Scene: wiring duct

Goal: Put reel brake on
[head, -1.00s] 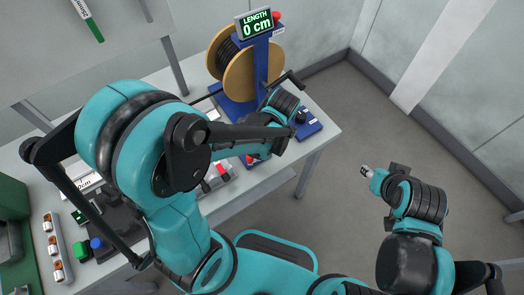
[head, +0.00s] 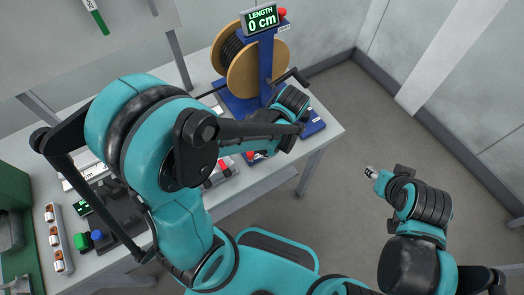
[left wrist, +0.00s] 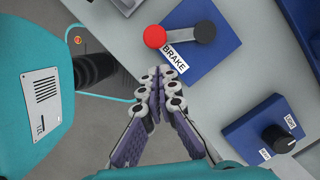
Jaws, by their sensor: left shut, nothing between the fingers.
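The reel (head: 246,62) of dark cable has tan flanges and sits on a blue stand at the back of the bench. In the left wrist view the brake lever (left wrist: 180,34) is a grey bar with a red knob (left wrist: 155,37) at its left end and a dark round end at its right. It lies on a blue plate (left wrist: 203,58) with a BRAKE label. My left gripper (left wrist: 155,78) is shut and empty, its tips just below the red knob and apart from it in the picture. My left arm hides its fingers in the head view. My right gripper (head: 371,173) hangs over open floor, away from the bench.
A blue box with a black dial (left wrist: 277,138) is right of the brake plate. A display (head: 262,18) above the reel reads 0 cm. A black crank (head: 291,77) sticks out beside the stand. The floor to the right is clear.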

